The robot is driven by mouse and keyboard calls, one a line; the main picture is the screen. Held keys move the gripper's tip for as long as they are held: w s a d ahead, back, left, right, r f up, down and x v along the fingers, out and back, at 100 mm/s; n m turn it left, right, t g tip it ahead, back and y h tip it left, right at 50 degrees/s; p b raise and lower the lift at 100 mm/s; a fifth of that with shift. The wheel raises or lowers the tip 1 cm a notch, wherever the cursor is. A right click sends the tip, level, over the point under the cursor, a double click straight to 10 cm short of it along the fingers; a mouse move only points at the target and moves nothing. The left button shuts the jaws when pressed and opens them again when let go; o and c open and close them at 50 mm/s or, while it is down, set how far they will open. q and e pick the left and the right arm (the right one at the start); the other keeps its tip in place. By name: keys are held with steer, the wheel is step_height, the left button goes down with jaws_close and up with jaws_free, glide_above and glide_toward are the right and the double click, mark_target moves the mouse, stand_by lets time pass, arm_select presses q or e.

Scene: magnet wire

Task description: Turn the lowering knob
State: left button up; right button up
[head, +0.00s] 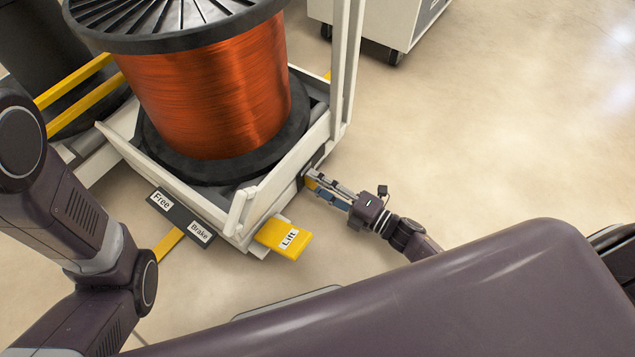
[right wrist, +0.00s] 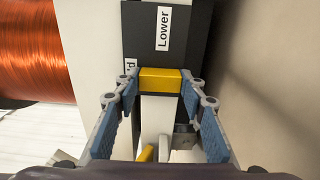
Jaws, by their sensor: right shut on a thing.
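The lowering knob (right wrist: 160,79) is a small yellow block in the right wrist view. It sits on a dark panel (right wrist: 176,55) under a white label reading "Lower". My right gripper (right wrist: 160,88) is shut on the knob, with one blue-padded finger at each of its sides. In the head view my right gripper (head: 313,181) reaches the side of the white cart frame from the right, and its fingertips largely hide the knob. My left arm shows at the left of the head view, but its gripper is out of view.
A large spool of copper wire (head: 215,95) stands on the white cart frame (head: 277,180). A yellow pedal marked "Lift" (head: 283,236) and a dark pedal marked "Free" and "Brake" (head: 180,214) stick out low in front. Open floor (head: 470,150) lies to the right.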

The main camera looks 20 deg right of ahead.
steer(key=shift+s, duration=0.1)
steer(key=o, duration=1.2)
steer(key=shift+c, duration=0.2)
steer(key=shift+d, duration=0.1)
steer(key=v, duration=1.1)
steer(key=shift+s+d, duration=0.25)
steer(key=shift+s, duration=0.1)
steer(key=shift+d, duration=0.1)
